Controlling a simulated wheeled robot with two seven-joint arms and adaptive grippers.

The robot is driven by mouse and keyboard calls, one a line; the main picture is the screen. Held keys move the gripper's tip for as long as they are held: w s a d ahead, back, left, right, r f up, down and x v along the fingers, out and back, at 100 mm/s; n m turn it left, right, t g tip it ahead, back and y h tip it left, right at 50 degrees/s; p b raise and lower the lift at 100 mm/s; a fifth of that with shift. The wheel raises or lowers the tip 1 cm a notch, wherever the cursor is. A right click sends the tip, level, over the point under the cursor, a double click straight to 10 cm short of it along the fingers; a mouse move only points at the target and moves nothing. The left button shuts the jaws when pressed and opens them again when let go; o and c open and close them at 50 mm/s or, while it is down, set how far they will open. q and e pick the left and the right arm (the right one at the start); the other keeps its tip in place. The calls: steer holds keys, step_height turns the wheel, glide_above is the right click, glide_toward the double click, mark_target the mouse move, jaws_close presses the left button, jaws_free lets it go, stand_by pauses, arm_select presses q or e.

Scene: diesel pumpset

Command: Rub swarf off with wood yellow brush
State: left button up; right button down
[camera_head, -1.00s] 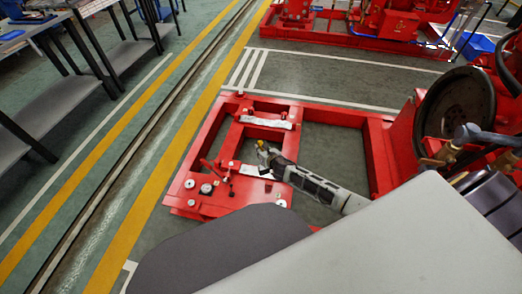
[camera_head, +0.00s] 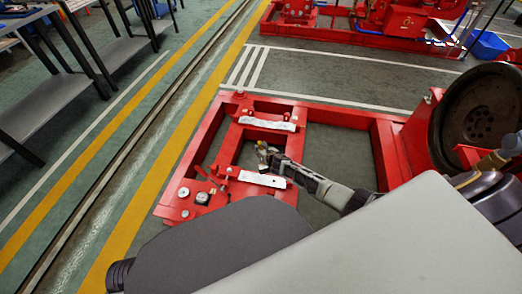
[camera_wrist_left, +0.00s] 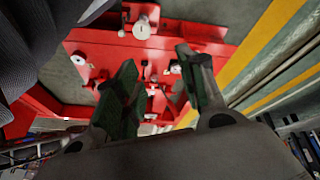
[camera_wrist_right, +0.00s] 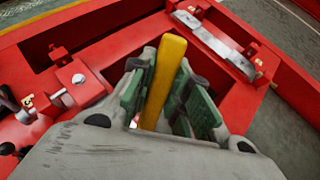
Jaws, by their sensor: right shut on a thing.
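In the right wrist view the yellow brush handle (camera_wrist_right: 165,75) stands between the pads of my right gripper (camera_wrist_right: 168,78), which is shut on it. The brush's bristle end is hidden. In the head view my right gripper (camera_head: 263,150) is over the red base frame (camera_head: 340,114), between two pale metal plates, the far one (camera_head: 268,123) and the near one (camera_head: 262,179). The far plate also shows in the right wrist view (camera_wrist_right: 215,45). My left gripper (camera_wrist_left: 160,75) is open and empty, with the red frame beyond it. I cannot make out swarf.
A large dark wheel (camera_head: 480,110) on the red machine stands at the right of the frame. Knobs and small fittings (camera_head: 202,197) rise from the frame's near left corner. Grey shelving (camera_head: 55,105) stands at the left, with open marked floor between.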

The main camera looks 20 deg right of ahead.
steer(key=shift+w+d+f, duration=0.15)
steer(key=shift+w+f, duration=0.3)
steer(key=shift+f, duration=0.05)
arm_select(q)
steer(key=shift+w+d+r, duration=0.25)
steer(key=shift+w+r, duration=0.05)
steer(key=shift+r, duration=0.3)
arm_select(e)
steer(key=shift+w, duration=0.1)
arm_select(q)
steer(key=shift+f, duration=0.1)
step_height(320, 180, down, 12)
steer(key=d+n+t+h+b, duration=0.1)
steer(key=d+t+b, duration=0.1)
steer(key=b, duration=0.4)
steer(key=shift+w+d+r+h, duration=0.25)
steer(key=shift+w+h, duration=0.05)
steer(key=shift+h, duration=0.1)
arm_select(e)
step_height(320, 180, down, 6)
arm_select(q)
steer(key=shift+s, duration=0.15)
